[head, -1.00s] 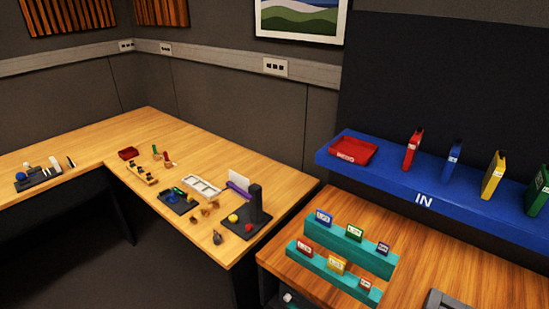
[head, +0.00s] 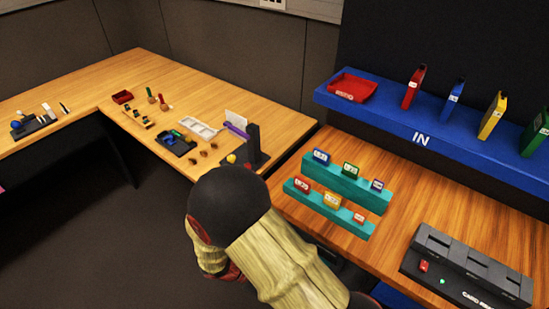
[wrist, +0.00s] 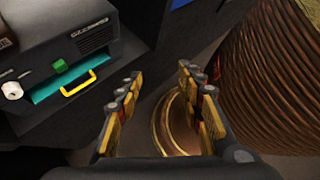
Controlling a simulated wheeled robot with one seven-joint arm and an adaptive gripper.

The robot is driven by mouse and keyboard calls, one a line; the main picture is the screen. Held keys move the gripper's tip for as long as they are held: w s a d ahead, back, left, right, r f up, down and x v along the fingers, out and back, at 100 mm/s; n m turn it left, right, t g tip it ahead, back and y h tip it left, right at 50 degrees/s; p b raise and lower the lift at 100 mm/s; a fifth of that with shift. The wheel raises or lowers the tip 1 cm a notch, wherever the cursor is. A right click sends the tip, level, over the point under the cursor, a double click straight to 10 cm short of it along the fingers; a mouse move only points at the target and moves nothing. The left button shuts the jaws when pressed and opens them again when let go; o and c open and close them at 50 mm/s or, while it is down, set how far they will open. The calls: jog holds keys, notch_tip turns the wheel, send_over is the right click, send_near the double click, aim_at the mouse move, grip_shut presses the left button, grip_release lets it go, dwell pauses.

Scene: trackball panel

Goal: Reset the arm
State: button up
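My gripper (wrist: 160,95) shows in the wrist view with its two yellow and dark fingers spread apart and nothing between them. It hangs over the floor, between a dark machine and a brown ribbed round object. In the head view my arm rises at the bottom centre and covers the near corner of the left table; the gripper itself is not visible there.
In the wrist view the dark machine (wrist: 75,35) has a green button and a yellow handle. In the head view stand teal card racks (head: 345,185), a black card reader (head: 465,268), a blue shelf (head: 390,118) with binders, and the left table (head: 85,85) with small objects.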

jog(key=s+d+r+m+y, duration=0.25)
jog(key=r+m+y, duration=0.65)
jog(key=r+m, duration=0.85)
jog(key=s+d+r+m+t+y, duration=0.1)
jog(key=d+r+t, duration=0.2)
jog(key=r, duration=0.6)
jog(key=s+d+r+m+t, duration=0.1)
jog(key=d+r+m+t, duration=0.1)
jog(key=d+r, duration=0.6)
jog(key=shift+s+r+t+y, duration=0.2)
jog(key=shift+r+t+y, duration=0.2)
jog(key=shift+r, duration=0.2)
jog(key=shift+m, duration=0.25)
